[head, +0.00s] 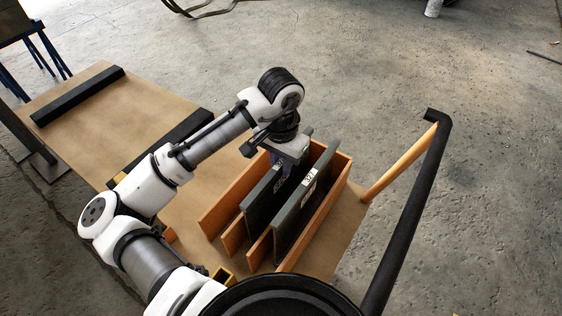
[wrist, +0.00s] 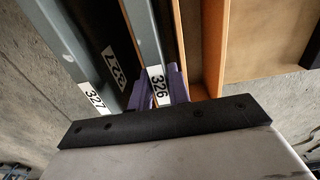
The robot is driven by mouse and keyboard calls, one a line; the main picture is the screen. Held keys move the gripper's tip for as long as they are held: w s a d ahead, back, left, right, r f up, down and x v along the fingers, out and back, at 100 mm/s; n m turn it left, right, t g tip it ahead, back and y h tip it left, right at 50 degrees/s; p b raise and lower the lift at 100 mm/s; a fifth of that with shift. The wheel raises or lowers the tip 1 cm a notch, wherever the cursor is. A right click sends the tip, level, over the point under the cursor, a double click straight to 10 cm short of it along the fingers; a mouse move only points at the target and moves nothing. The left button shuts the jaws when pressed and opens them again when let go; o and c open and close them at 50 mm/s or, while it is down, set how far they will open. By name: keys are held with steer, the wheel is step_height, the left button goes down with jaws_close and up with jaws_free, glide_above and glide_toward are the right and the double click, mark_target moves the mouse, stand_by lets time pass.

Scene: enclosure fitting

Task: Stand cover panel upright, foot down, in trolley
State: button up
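The cover panel labelled 326 (head: 262,201) is a dark grey plate standing upright on edge in the wooden rack of the trolley (head: 335,205). In the wrist view its narrow edge and white label (wrist: 158,84) show. My gripper (head: 287,160) is at its upper edge, with purple fingers (wrist: 164,88) on both sides and seemingly touching it, so it looks shut on it. The panel's lower edge is hidden in the rack.
A second dark panel, labelled 327 (head: 305,205), stands close on the right, also in the wrist view (wrist: 88,70). Orange wooden dividers (head: 228,205) flank the slots. The trolley's black handle (head: 405,215) rises at right. The brown deck (head: 105,115) at left is mostly clear.

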steer(key=o, duration=0.4)
step_height(320, 180, up, 12)
steer(key=shift+r, duration=0.15)
stand_by(0.3)
